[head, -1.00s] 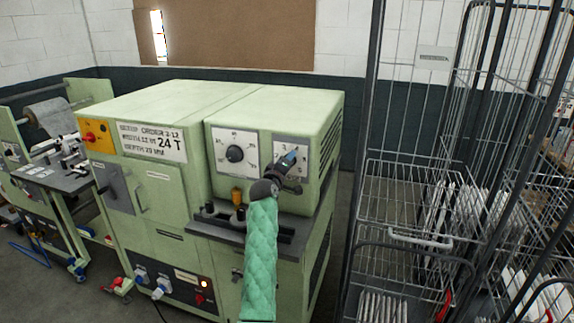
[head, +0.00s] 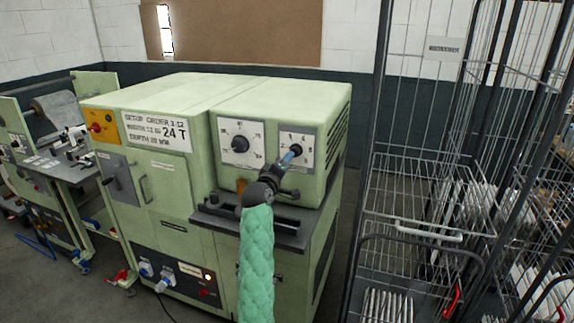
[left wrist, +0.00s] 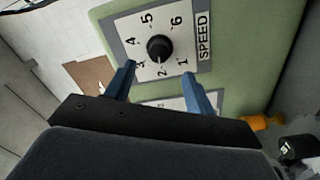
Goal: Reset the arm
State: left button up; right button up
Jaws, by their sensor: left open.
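My left gripper (head: 288,158), with blue fingers on a green-sleeved arm, is in front of the machine's right dial plate (head: 308,141). In the left wrist view my left gripper (left wrist: 160,72) is open and empty. The black knob (left wrist: 159,48) of the plate marked SPEED lies just beyond the fingertips, apart from them as far as I can tell. Its light mark seems to point near 2. The knob also shows in the head view (head: 296,150), close to the fingertips. My right gripper is not in view.
The green machine (head: 160,200) has a second dial (head: 240,144) to the left and a dark ledge (head: 290,236) below the dials. An orange part (left wrist: 262,122) sits near the ledge. A wire cage trolley (head: 420,190) stands close on the right.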

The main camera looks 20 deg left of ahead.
pick_arm(q)
jog(key=shift+s, duration=0.1)
dwell(0.3)
jog(key=s+d+f+m+g, duration=0.2)
jog(key=s+f+m+g, duration=0.2)
jog(key=s+f, duration=0.85)
jog(key=s+d+f+m+g, duration=0.3)
jog(key=s+f+m+g, duration=0.1)
jog(key=s+f, duration=0.85)
jog(key=s+d+f+m+g, duration=0.1)
jog(key=s+f+m+g, duration=0.25)
jog(key=s, duration=1.15)
jog(key=s+d+f+m+g, duration=0.1)
jog(key=s+f+m+g, duration=0.3)
jog(key=s, duration=1.1)
notch_tip(320, 180, down, 26)
jog(key=w+d+n, duration=0.2)
jog(key=s+f, duration=0.4)
jog(key=f, duration=0.8)
jog(key=s+f+g, duration=0.1)
jog(key=s+f, duration=0.3)
jog(key=f, duration=0.8)
jog(key=shift+s+m+y, duration=0.15)
jog(key=shift+m+y, duration=0.15)
jog(key=shift+m, duration=0.05)
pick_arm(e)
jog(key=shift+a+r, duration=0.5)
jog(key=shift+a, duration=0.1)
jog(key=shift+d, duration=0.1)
